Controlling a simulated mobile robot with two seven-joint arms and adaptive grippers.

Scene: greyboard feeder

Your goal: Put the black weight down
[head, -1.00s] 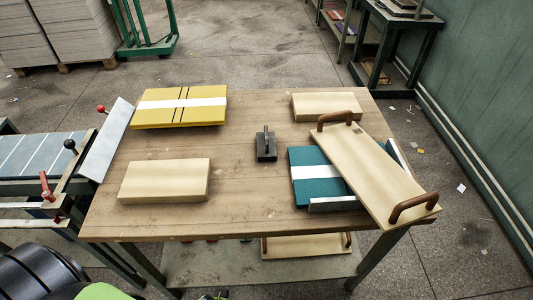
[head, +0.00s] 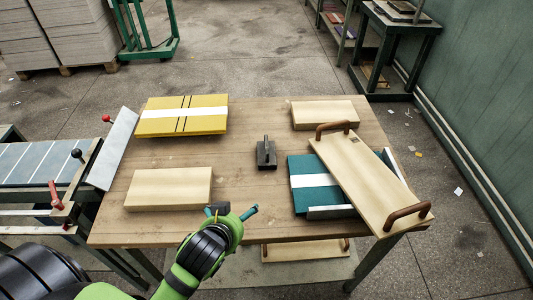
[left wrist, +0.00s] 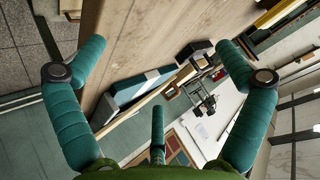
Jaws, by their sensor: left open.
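The black weight (head: 266,155), a dark block with an upright handle, stands on the bare middle of the wooden table (head: 240,185), touching no stack. A dark block that looks like the weight (left wrist: 194,50) shows in the left wrist view. My left gripper (head: 232,210) is open and empty at the table's front edge, nearer than the weight and apart from it. Its spread teal fingers (left wrist: 155,48) also show in the left wrist view. My right gripper is in neither view.
A yellow stack (head: 183,122) lies behind left, pale blocks front left (head: 168,189) and back right (head: 324,114). A handled board (head: 370,180) lies tilted across a teal stack (head: 308,195) at right. A roller conveyor (head: 40,165) adjoins the left side.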

